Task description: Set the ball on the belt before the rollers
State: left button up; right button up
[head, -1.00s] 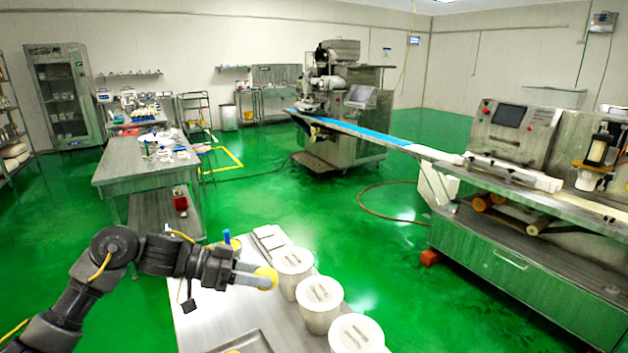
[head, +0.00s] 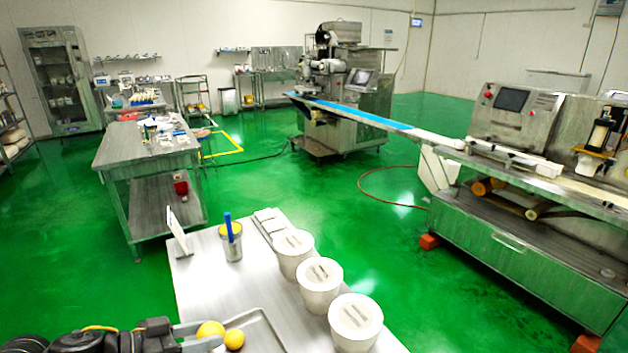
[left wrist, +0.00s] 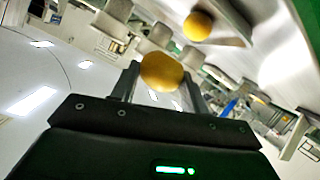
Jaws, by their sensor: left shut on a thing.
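My left gripper (head: 205,338) is at the bottom of the head view, shut on a yellow-orange ball (head: 210,329). In the left wrist view the held ball (left wrist: 162,70) sits between the fingertips. A second ball (head: 234,339) is in the metal tray (head: 268,325), right beside the held one in the head view; it also shows in the left wrist view (left wrist: 198,25). The long belt has a blue stretch (head: 362,119) and runs from the back machine to the right-hand machine (head: 512,125). The rollers on the belt are too small to make out clearly. My right gripper is not in view.
Three lidded white tubs (head: 320,284) stand along the right edge of the near table (head: 205,280). A jar with a blue handle (head: 230,240) and an upright card (head: 179,230) stand at its far end. Green floor lies open between this table and the machines.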

pick_arm(q)
jog(key=w+d+r+m+g+h, duration=0.1)
jog(key=w+d+r+m+g, duration=0.1)
jog(key=w+d+r, duration=0.5)
jog(key=w+m+g, duration=0.1)
jog(key=m+g, duration=0.1)
jog(key=w+d+f+m+g+h, duration=0.1)
jog(key=w+g, duration=0.1)
jog(key=w+d+m+g, duration=0.1)
jog(key=m+g, duration=0.1)
jog(key=shift+w+f+m+g+h, duration=0.3)
jog(key=shift+w+f, duration=0.05)
jog(key=shift+w, duration=0.05)
